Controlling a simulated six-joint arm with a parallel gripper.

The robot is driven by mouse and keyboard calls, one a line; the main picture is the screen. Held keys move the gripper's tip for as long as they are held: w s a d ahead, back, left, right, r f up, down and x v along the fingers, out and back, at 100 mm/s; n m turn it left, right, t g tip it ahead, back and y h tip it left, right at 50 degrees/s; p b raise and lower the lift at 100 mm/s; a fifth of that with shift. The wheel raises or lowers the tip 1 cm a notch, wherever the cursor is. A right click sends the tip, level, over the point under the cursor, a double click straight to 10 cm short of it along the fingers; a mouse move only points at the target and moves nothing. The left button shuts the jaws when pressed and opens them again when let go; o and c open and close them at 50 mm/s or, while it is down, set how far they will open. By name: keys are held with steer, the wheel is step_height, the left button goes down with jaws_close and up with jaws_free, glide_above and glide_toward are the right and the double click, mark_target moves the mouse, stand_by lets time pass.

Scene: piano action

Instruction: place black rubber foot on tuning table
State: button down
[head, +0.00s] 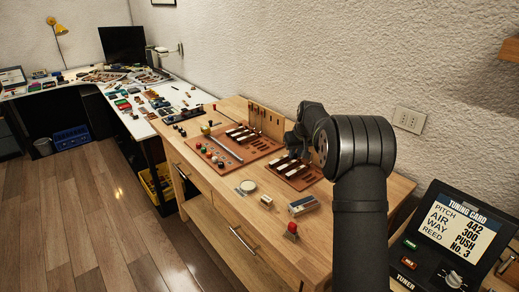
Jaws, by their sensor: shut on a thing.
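My gripper (296,146) hangs over the back half of the wooden bench, above the right-hand brown board (311,178). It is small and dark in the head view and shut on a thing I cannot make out. I cannot pick out the black rubber foot with certainty; dark parts near the fingertips blend together. The wooden bench top (335,203) looks like the tuning table, but no label on it confirms this. My arm hides part of its right end.
A larger brown board (257,153) with pale and dark bars lies left of my gripper. A round pale dish (247,186), a small box (303,205) and a red-topped piece (291,230) stand near the front. A tuner display (456,232) is at right. The wall is close behind.

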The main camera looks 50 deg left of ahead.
glide_above(264, 173)
steer(key=d, duration=0.1)
steer(key=f, duration=0.7)
steer(key=shift+s+d+f, duration=0.15)
steer(key=shift+s, duration=0.25)
steer(key=shift+f, duration=1.9)
steer(key=shift+f, duration=0.15)
steer(key=c, duration=1.6)
jaws_free()
steer(key=shift+o, duration=0.4)
steer(key=v, duration=1.2)
